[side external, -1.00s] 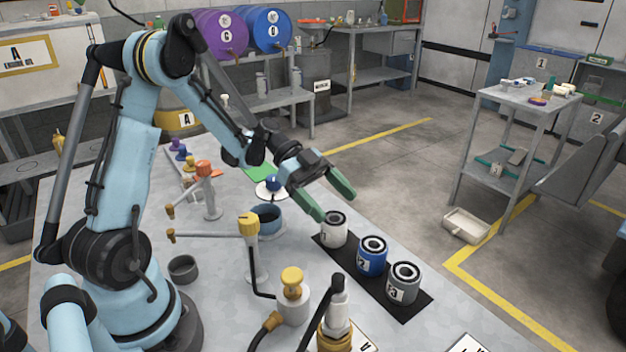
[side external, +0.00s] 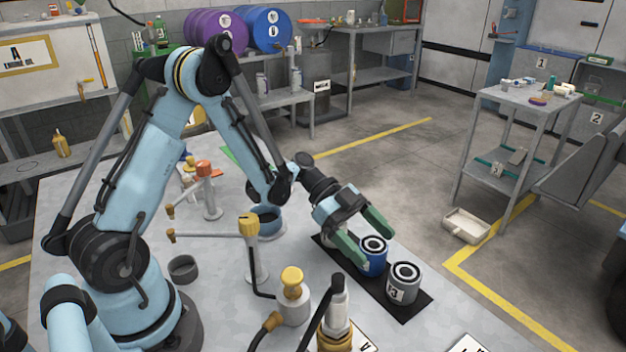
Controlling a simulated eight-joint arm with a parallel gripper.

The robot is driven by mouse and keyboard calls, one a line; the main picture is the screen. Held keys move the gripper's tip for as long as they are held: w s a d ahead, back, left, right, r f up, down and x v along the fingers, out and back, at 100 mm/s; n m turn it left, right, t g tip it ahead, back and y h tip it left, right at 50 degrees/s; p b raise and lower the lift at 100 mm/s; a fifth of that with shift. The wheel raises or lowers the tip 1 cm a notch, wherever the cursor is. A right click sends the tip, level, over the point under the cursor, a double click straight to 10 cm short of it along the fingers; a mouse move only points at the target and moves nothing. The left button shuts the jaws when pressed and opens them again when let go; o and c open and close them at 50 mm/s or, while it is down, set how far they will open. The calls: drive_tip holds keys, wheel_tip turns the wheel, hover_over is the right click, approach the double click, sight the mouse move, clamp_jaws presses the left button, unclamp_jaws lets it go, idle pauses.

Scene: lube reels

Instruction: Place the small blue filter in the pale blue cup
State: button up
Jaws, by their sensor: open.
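The small blue filter (side external: 372,259) stands upright on a black mat (side external: 418,306), in the middle of a row of filters. My gripper (side external: 370,246) is open, with its green fingers pointing down and forward at the blue filter. One finger is on its left side and the other is behind its upper right; I cannot tell whether they touch it. The pale blue cup (side external: 266,228) stands on the table to the left, behind the yellow-topped spout, partly hidden by my arm.
A grey filter (side external: 404,284) stands close to the right of the blue one. A yellow-topped spout (side external: 249,228) and a yellow-capped pot (side external: 292,300) stand on the table (side external: 215,300) in front.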

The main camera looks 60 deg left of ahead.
drive_tip(key=c, duration=1.4)
drive_tip(key=shift+o, duration=0.2)
drive_tip(key=shift+r, duration=0.15)
